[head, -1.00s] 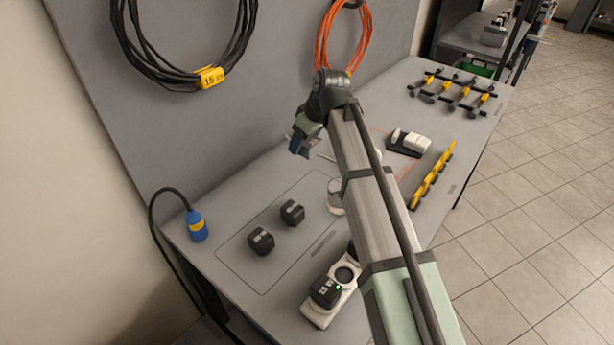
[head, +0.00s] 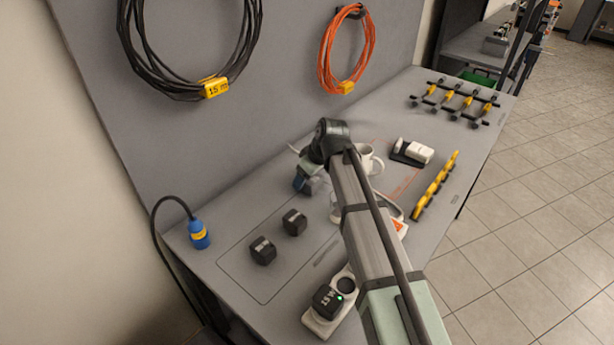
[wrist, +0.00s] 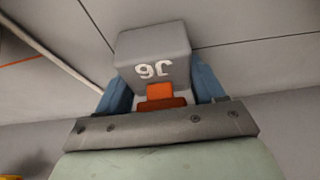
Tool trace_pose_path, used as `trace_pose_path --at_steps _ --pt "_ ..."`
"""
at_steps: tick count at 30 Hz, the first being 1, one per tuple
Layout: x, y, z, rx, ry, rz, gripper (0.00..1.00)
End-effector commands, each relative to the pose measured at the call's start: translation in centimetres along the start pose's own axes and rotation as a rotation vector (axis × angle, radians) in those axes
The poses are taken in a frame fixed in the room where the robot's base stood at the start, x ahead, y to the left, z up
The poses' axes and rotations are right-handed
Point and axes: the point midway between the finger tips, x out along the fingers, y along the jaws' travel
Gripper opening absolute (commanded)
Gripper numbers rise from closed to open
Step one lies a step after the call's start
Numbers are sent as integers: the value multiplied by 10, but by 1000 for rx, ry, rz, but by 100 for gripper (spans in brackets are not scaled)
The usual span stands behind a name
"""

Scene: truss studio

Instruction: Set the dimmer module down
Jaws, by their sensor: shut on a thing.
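My gripper (head: 303,186) is over the far part of the workbench, its blue fingers pointing down. In the wrist view its blue fingers (wrist: 160,100) are shut on a grey box-shaped module (wrist: 152,48) with pale characters and an orange part near the fingers. I take this as the dimmer module. In the head view my arm and fingers mostly hide it, and I cannot tell whether it touches the bench. Two dark cube modules, one nearer (head: 263,250) and one farther (head: 294,222), stand inside a thin outlined rectangle on the bench (head: 225,238).
A white mug (head: 371,160), a white-and-black device (head: 412,152) and a yellow strip (head: 435,186) are right of my arm. A blue plug (head: 199,235) stands left. Black cable (head: 130,60) hangs behind.

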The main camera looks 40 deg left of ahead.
Motion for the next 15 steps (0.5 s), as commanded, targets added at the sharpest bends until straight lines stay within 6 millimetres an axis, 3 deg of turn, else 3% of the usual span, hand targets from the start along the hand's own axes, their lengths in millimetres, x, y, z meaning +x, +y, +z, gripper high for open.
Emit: trace_pose_path --at_steps 9,10,15 --pt "2 0 1 0 1 0 27" --pt "2 0 1 0 0 0 69" --pt "2 0 1 0 0 0 86"
